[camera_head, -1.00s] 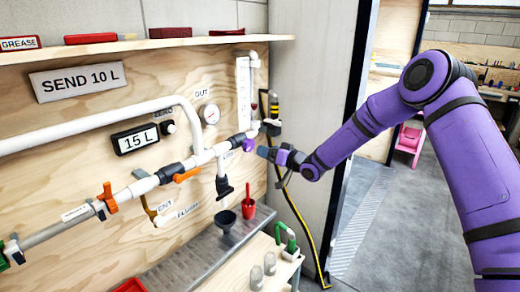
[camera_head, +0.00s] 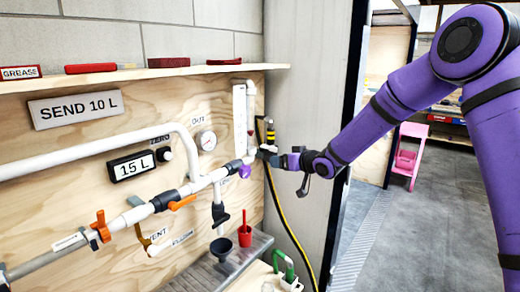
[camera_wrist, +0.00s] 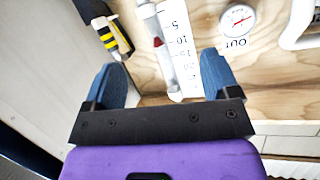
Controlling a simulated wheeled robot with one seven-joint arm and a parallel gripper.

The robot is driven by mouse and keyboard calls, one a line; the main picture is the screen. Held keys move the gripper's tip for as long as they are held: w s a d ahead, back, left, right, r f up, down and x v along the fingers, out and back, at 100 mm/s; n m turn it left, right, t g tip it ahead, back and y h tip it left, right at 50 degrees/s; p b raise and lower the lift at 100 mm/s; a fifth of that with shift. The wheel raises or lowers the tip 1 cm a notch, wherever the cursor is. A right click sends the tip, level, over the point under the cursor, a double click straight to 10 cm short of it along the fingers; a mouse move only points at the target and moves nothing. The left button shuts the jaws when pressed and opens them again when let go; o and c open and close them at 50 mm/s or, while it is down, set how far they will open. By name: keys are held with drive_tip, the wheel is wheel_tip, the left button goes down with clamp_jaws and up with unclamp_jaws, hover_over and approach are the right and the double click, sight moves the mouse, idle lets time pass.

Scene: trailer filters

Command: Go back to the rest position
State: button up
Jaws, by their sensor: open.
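My purple arm reaches in from the right in the head view. My gripper (camera_head: 272,153) is at the right end of the white pipework (camera_head: 205,181), near the bottom of the sight tube (camera_head: 239,115). In the wrist view my gripper (camera_wrist: 165,80) has its two blue fingers spread wide, with nothing held between them. The graduated tube (camera_wrist: 176,50) with a red marker shows beyond and between the fingers. I cannot tell from the head view whether the gripper touches the pipe.
A yellow-black hose (camera_head: 287,225) hangs right. Open floor (camera_head: 420,220) lies farther right.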

drive_tip(key=s+d+r+m+g+h, duration=0.1)
drive_tip(key=s+d+r+m+h, duration=0.1)
drive_tip(key=s+d+r+h, duration=0.55)
drive_tip(key=s+d+r+m+g+h, duration=0.1)
drive_tip(key=s+d+r+m+h, duration=0.1)
drive_tip(key=s+d+r, duration=0.95)
drive_tip(key=s+d+f+m+g, duration=0.1)
drive_tip(key=s+f+g, duration=0.1)
drive_tip(key=s, duration=1.3)
drive_tip(key=s+d+f+m+g, duration=0.1)
drive_tip(key=s+f+g, duration=0.1)
drive_tip(key=s, duration=1.3)
drive_tip(key=shift+s+d, duration=0.2)
drive_tip(key=shift+d, duration=0.15)
